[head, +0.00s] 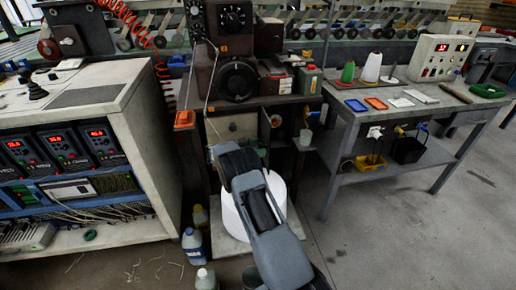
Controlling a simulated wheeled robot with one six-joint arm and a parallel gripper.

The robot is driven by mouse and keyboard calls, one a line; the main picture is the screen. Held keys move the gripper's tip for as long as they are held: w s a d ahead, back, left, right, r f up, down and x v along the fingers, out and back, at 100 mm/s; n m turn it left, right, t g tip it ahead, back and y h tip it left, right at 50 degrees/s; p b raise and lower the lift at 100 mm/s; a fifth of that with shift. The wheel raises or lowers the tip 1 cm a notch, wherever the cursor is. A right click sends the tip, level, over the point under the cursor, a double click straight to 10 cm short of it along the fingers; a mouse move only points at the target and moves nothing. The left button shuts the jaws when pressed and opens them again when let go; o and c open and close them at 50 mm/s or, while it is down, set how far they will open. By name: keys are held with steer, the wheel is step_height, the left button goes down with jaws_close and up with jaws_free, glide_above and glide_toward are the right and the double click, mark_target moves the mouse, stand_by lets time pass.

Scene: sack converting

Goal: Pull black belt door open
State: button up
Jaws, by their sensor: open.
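A brown machine (236,50) with dials and a large round black dial stands at the top centre on a dark stand. Below it are a pale panel (232,127) and, to its right, a dark opening with a round knob-like part (276,121). I cannot tell for sure which part is the black belt door. My arm reaches up from the bottom centre, and my gripper (217,152) is at its far end, in front of the stand below the pale panel. The gripper is open; its fingers are small and partly hidden by my arm. I see no contact with a door.
A white control cabinet (146,132) stands close on the left. A grey workbench (345,135) with cones and trays stands on the right. A white drum (232,215) is behind my arm. Bottles (193,245) stand on the floor. Floor at the lower right is clear.

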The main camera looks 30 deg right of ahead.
steer(key=v, duration=1.3)
steer(key=shift+a+p, duration=0.35)
steer(key=shift+w, duration=0.1)
